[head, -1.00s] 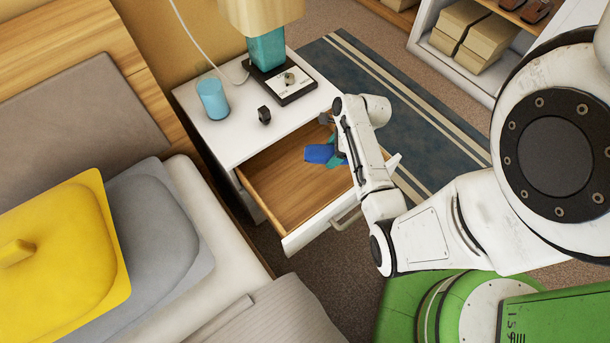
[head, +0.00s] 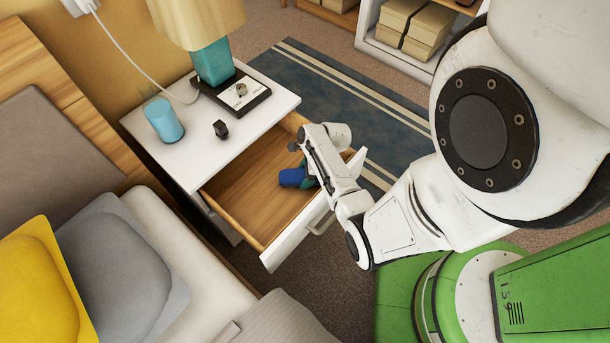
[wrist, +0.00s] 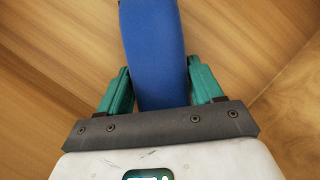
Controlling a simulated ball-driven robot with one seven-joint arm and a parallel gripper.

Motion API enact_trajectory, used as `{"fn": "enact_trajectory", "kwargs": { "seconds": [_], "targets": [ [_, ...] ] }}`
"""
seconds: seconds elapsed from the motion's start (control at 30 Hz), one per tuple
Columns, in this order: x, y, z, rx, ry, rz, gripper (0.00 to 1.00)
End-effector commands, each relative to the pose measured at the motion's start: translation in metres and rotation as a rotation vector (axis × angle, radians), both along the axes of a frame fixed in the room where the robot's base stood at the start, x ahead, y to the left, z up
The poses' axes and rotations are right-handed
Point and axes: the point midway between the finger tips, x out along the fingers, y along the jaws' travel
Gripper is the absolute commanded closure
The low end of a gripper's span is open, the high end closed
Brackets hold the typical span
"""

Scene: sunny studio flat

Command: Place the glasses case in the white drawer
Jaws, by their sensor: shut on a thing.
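The blue glasses case (head: 293,177) is in my gripper (head: 307,176), inside or just over the open white drawer (head: 290,243). In the wrist view the case (wrist: 154,50) runs up between the two teal fingers of my gripper (wrist: 160,85), which are shut on it. Its far end leaves the top of that picture. The drawer's bare wooden floor (wrist: 50,55) lies behind it. I cannot tell whether the case touches the floor. My arm hides the drawer's right part.
A bed with yellow (head: 40,290) and grey pillows (head: 115,255) stands at left.

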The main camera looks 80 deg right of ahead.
Motion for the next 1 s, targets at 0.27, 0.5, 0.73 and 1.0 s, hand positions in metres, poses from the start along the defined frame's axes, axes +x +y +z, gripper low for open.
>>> {"fn": "enact_trajectory", "kwargs": {
  "seconds": [0.27, 0.5, 0.73, 1.0],
  "targets": [
    [0.000, 0.000, -0.002, 0.000, 0.000, 0.000, 0.68],
    [0.000, 0.000, -0.002, 0.000, 0.000, 0.000, 0.14],
    [0.000, 0.000, -0.002, 0.000, 0.000, 0.000, 0.09],
    [-0.006, -0.002, 0.018, -0.001, -0.001, -0.002, 0.09]
  ]
}}
